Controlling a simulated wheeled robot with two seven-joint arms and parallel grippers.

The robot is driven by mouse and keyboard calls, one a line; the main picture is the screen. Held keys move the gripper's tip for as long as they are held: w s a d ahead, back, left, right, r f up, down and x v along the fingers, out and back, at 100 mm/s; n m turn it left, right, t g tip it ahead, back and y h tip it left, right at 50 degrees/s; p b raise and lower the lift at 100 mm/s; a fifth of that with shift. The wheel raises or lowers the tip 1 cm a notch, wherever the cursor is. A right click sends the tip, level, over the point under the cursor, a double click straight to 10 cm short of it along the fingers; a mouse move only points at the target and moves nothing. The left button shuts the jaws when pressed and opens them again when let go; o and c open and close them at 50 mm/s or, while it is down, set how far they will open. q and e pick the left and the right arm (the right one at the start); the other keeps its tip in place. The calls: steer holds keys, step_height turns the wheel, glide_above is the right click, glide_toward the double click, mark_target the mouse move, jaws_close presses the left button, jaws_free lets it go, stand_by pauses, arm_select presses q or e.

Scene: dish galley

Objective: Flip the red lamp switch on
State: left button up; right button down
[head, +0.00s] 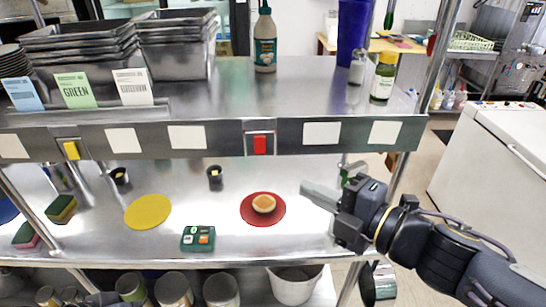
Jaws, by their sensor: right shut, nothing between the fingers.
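The red lamp switch (260,145) sits in a metal plate on the front rail of the upper shelf, near the middle. Its red part shows in the lower part of the plate; I cannot tell its on or off state. My right gripper (306,188) comes in from the right, with its fingers pointing left. It is shut and empty, below and to the right of the red switch, and apart from it in the picture. My left gripper is not clearly seen.
A yellow switch (72,150) is on the same rail (220,137) at the left. On the lower counter are a red plate (247,217) with a bun (264,203), a yellow disc (148,212) and a green timer-like box (198,239). A slanted post (440,40) stands at the right.

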steer(key=shift+w, duration=0.1)
steer(key=b, duration=0.4)
glide_toward(255, 152)
steer(key=a, duration=0.4)
steer(key=w, duration=0.1)
steer(key=w+p, duration=0.1)
steer(key=w, duration=0.2)
steer(key=shift+f, duration=0.3)
